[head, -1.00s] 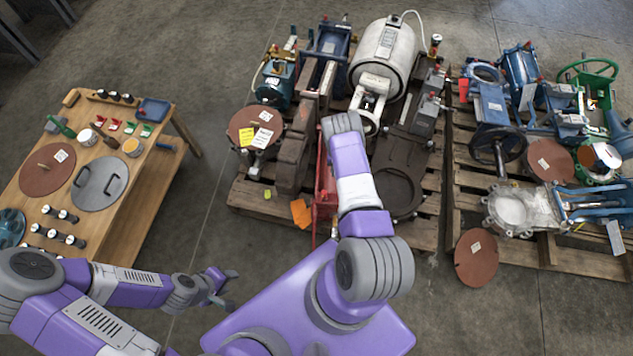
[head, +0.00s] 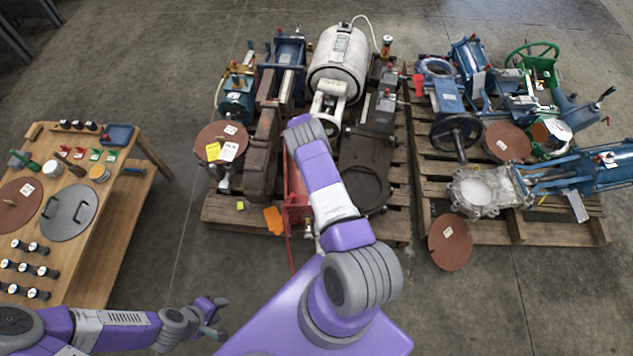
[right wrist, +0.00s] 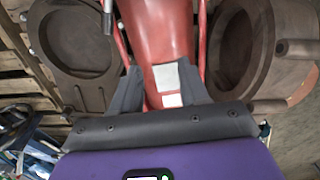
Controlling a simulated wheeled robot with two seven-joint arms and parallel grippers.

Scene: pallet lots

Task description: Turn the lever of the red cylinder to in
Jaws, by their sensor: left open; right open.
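The red cylinder (head: 296,190) is on the left pallet, between brown cast parts, partly hidden behind my right arm in the head view. In the right wrist view its red body (right wrist: 160,30) runs up from between the fingers, with a white label on it. My right gripper (right wrist: 158,72) is open, with one finger on each side of the red body; I cannot tell whether they touch it. The head view hides this gripper behind its arm. I cannot make out the lever clearly. My left gripper (head: 215,318) is open and empty, low over the floor.
The left pallet (head: 235,212) also bears a white tank (head: 338,62), brown gate castings and an orange tag (head: 273,220). A second loaded pallet (head: 560,228) stands to the right. A wooden table (head: 110,215) with small parts is at left. Bare floor lies between table and pallet.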

